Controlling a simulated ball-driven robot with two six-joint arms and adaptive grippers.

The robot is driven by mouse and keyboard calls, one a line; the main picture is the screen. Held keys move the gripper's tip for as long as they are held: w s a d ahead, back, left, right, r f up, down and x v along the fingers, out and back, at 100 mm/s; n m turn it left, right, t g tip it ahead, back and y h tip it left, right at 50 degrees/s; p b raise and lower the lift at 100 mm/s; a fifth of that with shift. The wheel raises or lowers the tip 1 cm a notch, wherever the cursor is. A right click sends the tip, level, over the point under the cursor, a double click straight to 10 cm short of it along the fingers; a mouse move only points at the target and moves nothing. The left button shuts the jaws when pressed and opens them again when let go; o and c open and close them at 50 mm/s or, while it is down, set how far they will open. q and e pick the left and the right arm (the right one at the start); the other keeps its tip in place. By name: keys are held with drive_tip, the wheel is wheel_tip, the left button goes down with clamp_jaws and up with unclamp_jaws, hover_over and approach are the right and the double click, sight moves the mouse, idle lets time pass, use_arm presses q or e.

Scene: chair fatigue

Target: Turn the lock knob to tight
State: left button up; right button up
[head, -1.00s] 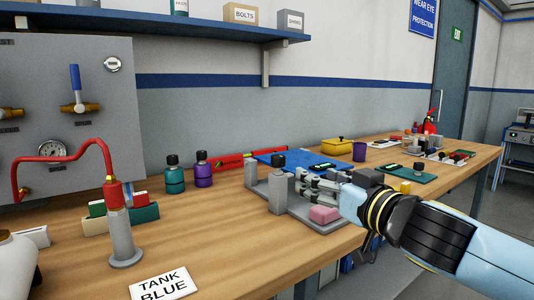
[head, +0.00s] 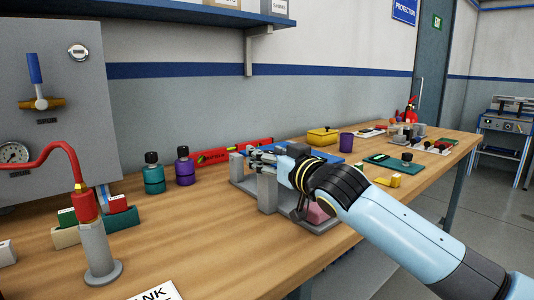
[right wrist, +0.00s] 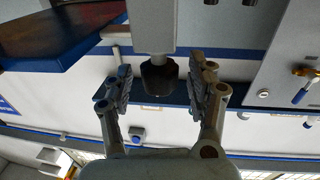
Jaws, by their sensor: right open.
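The lock knob (right wrist: 159,78) is a dark, rounded cap at the end of a grey post (right wrist: 153,25) in the right wrist view. My right gripper (right wrist: 160,82) is open, with one finger on each side of the knob and a visible gap on both sides. In the head view my right gripper (head: 263,154) is at the top of the grey fixture's post (head: 267,190), and the knob is hidden behind it. The grey fixture's base (head: 322,228) rests on the bench. My left gripper is not in view.
A pink block (head: 318,213) lies on the fixture's base, partly behind my arm. Teal (head: 154,176) and purple (head: 185,168) bottles stand to the left. A red level (head: 232,152) and a blue mat (head: 328,157) lie behind.

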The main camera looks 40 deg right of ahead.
drive_tip(key=shift+w, duration=0.3)
drive_tip(key=c, duration=0.5)
clamp_jaws()
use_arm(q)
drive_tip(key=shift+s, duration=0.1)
use_arm(e)
drive_tip(key=shift+f, duration=0.1)
drive_tip(key=shift+m+h, duration=0.5)
drive_tip(key=shift+h, duration=0.3)
drive_tip(key=o, duration=0.5)
unclamp_jaws()
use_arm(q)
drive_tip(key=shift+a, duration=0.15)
use_arm(e)
drive_tip(key=shift+s, duration=0.1)
